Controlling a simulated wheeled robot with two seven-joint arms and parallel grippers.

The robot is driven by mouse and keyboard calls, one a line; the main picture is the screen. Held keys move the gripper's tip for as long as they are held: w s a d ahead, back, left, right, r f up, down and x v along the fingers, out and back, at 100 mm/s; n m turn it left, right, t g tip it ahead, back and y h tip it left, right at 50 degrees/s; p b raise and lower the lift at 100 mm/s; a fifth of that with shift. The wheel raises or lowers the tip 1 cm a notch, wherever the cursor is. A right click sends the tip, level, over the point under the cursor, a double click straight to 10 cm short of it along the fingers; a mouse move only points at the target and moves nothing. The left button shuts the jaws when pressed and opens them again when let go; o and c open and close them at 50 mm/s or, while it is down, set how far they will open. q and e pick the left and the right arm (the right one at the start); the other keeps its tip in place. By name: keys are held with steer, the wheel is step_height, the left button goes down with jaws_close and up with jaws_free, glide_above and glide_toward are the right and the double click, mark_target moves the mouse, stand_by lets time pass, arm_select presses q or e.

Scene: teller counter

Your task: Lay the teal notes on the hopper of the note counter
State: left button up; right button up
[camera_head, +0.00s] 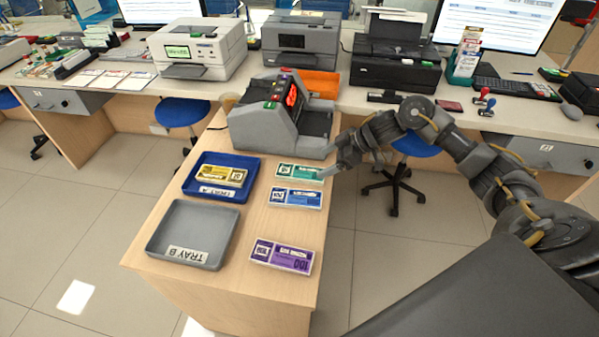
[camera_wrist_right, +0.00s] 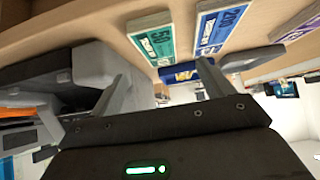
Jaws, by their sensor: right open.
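The teal notes (camera_head: 298,172) lie flat on the wooden counter, just in front of the note counter (camera_head: 262,130). The grey note counter has a red display and a dark, sloped side on its right. My right gripper (camera_head: 328,172) is at the right end of the teal notes. In the right wrist view, its two fingers (camera_wrist_right: 164,72) are apart and empty, with the teal notes (camera_wrist_right: 151,38) beyond the tips, between them across the picture. I cannot tell whether a finger touches the notes. My left gripper is not in view.
Blue notes (camera_head: 295,197) lie close in front of the teal ones, purple notes (camera_head: 282,255) nearer. Blue tray A (camera_head: 193,185) holds yellow notes (camera_head: 222,174). Grey tray B (camera_head: 205,218) is empty. An orange object (camera_head: 322,82) stands behind the note counter.

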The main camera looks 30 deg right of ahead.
mark_target(301, 172)
steer(key=x, duration=0.3)
steer(key=shift+w+f, duration=0.2)
steer(key=shift+w, duration=0.05)
steer(key=shift+w+a+f, duration=0.15)
steer(key=shift+a+f, duration=0.05)
steer(key=shift+a, duration=0.2)
steer(key=x, duration=0.4)
steer(key=shift+w+a, duration=0.25)
steer(key=c, duration=1.2)
